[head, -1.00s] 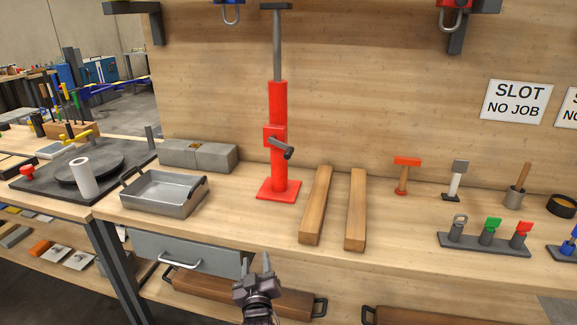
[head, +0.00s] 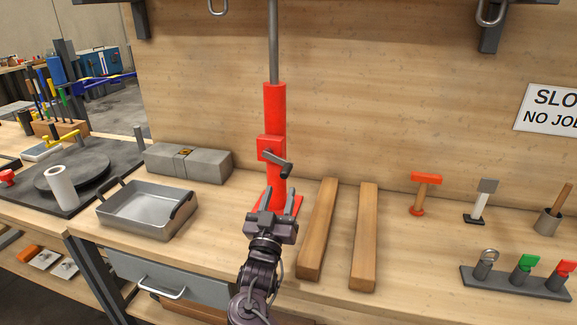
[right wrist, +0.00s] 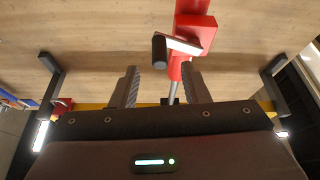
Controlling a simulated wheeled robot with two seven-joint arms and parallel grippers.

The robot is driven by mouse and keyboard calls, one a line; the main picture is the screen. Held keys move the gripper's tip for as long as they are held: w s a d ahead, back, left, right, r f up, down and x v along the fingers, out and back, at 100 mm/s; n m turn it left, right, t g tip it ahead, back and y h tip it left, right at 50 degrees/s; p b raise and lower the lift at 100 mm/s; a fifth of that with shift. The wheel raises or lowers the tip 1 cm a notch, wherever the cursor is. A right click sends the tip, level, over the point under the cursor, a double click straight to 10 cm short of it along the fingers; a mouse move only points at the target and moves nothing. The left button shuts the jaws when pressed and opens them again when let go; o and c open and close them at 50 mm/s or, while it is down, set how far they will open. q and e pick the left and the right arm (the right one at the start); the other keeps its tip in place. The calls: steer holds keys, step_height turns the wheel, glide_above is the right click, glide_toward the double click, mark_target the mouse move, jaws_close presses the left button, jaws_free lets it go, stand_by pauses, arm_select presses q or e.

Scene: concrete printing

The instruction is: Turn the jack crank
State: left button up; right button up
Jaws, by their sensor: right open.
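The red jack (head: 274,108) stands upright on the bench on a red base, with a grey rod out of its top. Its dark crank (head: 280,161) sticks out from the red housing partway up the column. My right gripper (head: 283,194) is open and empty, in front of the jack's lower part and just below the crank. In the right wrist view the crank handle (right wrist: 159,51) shows ahead of the open fingers (right wrist: 160,78), sideways between them, with no contact seen. The gripper hides part of the jack's base. My left gripper is out of view.
Two wooden bars (head: 318,230) lie right of the jack. A metal tray (head: 146,209) and grey blocks (head: 190,163) are on the left. A red-headed tool (head: 426,181) and a rack of colored pieces (head: 515,282) stand at right. A drawer (head: 168,278) is below the bench top.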

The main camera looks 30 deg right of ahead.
mark_target(283, 176)
steer(key=x, duration=0.3)
steer(key=p+x, duration=0.1)
steer(key=x, duration=0.2)
steer(key=shift+s+a+r+p, duration=0.1)
steer(key=shift+a+r+p, duration=0.1)
steer(key=shift+r+p, duration=0.15)
steer(key=shift+w+d, duration=0.25)
steer(key=shift+d, duration=0.05)
steer(key=shift+w+d, duration=0.1)
steer(key=shift+r, duration=0.1)
steer(key=c, duration=0.7)
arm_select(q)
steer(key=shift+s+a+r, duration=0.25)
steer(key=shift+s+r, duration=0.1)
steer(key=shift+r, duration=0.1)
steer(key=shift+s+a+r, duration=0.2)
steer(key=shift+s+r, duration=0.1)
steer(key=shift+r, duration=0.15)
arm_select(e)
jaws_close()
